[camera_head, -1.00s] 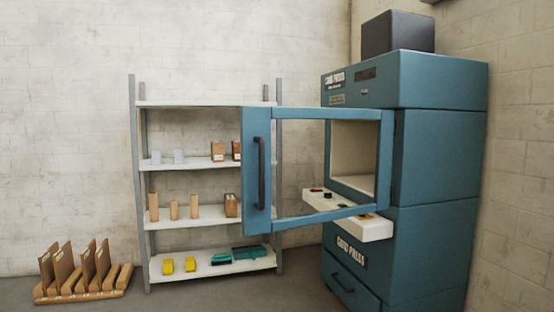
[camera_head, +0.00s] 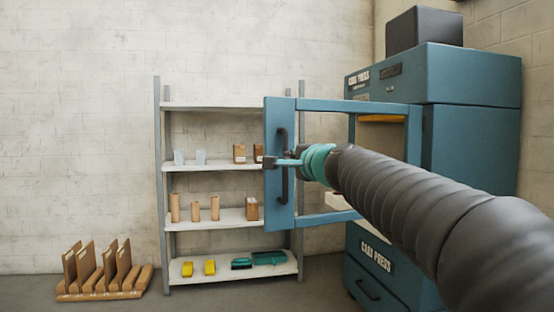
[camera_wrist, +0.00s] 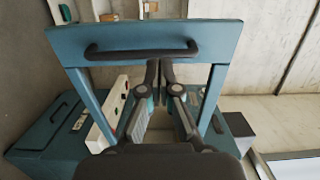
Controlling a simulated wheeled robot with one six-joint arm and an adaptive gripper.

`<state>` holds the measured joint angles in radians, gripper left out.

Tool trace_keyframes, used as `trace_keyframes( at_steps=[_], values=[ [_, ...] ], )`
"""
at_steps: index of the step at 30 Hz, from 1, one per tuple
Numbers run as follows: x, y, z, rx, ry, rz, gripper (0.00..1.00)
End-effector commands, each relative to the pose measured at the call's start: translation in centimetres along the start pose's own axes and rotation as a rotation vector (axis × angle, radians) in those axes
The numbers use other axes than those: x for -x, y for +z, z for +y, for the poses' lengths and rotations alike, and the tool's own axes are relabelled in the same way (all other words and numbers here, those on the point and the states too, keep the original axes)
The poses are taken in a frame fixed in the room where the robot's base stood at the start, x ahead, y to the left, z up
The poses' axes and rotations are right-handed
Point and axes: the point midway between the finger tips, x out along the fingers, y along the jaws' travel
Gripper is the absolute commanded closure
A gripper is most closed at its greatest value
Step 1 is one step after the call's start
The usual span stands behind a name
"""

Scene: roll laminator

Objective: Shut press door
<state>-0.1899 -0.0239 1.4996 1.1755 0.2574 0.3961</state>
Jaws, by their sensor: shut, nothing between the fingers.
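The blue press door (camera_head: 278,215) stands open, swung out to the left of the press. It is a frame with a large opening, and it also shows in the wrist view (camera_wrist: 215,36). Its dark bar handle (camera_head: 282,138) is upright on the free edge. The handle crosses the upper wrist view (camera_wrist: 120,54). My gripper (camera_head: 270,162) is shut and empty, in front of the handle in the head view. In the wrist view the fingertips (camera_wrist: 160,64) are close beside the handle's bar; I cannot tell whether they touch it. The blue press (camera_head: 470,135) is partly hidden by my arm.
A shelf rack (camera_head: 215,167) with small boxes stands behind the door. A wooden rack (camera_head: 100,294) holding boards lies on the floor at left. A white control panel (camera_wrist: 104,130) juts out below the press opening. A dark box (camera_head: 424,27) sits on top.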

Motion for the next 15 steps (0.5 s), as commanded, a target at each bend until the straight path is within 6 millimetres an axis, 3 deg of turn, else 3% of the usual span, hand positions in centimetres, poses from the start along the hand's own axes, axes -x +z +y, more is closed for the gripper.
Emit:
trace_keyframes(
  at_steps=[5,15],
  values=[
    [-1.6,0.0,-0.3,-0.014,-0.006,0.002,1.0],
    [-7.2,0.1,-0.4,-0.012,-0.005,0.001,1.0]
  ],
)
